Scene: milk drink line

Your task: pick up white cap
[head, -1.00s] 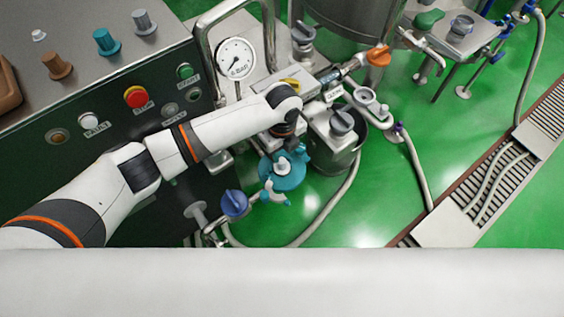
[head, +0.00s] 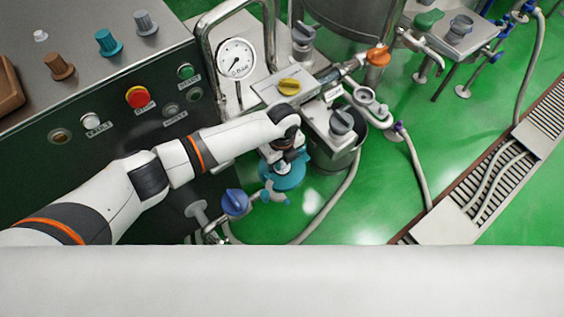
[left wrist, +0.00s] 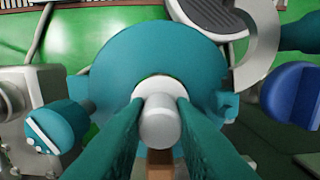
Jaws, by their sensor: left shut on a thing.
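The white cap (left wrist: 158,122) is a small rounded cylinder in the lower middle of the left wrist view. It sits at the centre of a round teal part (left wrist: 160,60), with a pale ring around its base. My left gripper (left wrist: 158,108) has its two teal fingers shut on the cap's sides. In the head view my left gripper (head: 284,163) is above the round teal part (head: 283,180), and the cap is hidden there. My right gripper is in neither view.
A blue knob (head: 235,202) stands just left of the teal part, and a grey-knobbed steel vessel (head: 340,150) to its right. Green floor (head: 380,190) is open at the right.

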